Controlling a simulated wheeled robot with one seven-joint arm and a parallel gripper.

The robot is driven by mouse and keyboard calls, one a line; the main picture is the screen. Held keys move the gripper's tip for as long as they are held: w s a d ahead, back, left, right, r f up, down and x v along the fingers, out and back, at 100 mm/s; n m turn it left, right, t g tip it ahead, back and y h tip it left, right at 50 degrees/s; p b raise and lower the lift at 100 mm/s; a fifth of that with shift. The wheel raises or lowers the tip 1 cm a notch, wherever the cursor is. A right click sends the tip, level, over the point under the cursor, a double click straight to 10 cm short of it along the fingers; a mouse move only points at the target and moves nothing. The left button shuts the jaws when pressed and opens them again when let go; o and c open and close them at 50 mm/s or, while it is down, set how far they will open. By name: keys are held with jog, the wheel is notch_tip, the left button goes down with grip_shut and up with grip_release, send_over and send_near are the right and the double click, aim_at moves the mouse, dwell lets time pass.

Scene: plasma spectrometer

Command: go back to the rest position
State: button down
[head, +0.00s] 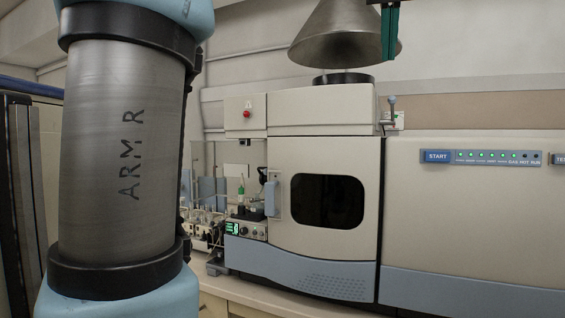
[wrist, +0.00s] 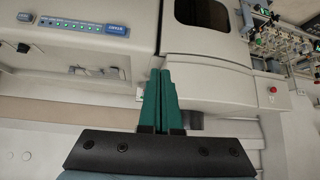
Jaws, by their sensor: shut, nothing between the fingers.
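My gripper (wrist: 160,75) shows in the wrist view with its two green fingers together, shut and empty. In the head view the green fingers of my gripper (head: 390,32) hang at the top edge, in front of the right side of the metal exhaust hood. My arm's large grey link, marked "ARM R", fills the left of the head view. The spectrometer (head: 420,230) stands behind, with its door and dark window (head: 327,201) closed. The fingers appear apart from the instrument, though the exact gap cannot be told.
The exhaust hood (head: 335,35) hangs over the instrument's round black outlet (head: 343,78). A START panel (head: 437,156) with green lights is on the right front. A red button (head: 246,114) sits left of the door. Small lab equipment (head: 245,205) crowds the bench at the left.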

jog(key=w+a+f+g+y, duration=0.1)
jog(key=w+a+f, duration=0.25)
jog(key=f, duration=0.75)
jog(key=w+a+f+g, duration=0.1)
jog(key=w+a+f, duration=0.25)
jog(key=f, duration=0.65)
jog(key=w+a+f+g+y, duration=0.15)
jog(key=a+f, duration=0.35)
jog(key=f, duration=0.6)
jog(key=s+a+f+n+g, duration=0.1)
jog(key=s+a+f, duration=0.5)
jog(key=f, duration=0.4)
jog(key=s+a+f+n+g, duration=0.1)
jog(key=s+a+f, duration=0.5)
jog(key=f, duration=0.5)
jog(key=a, duration=0.2)
jog(key=shift+a+f+g, duration=0.2)
jog(key=shift+a+g, duration=0.15)
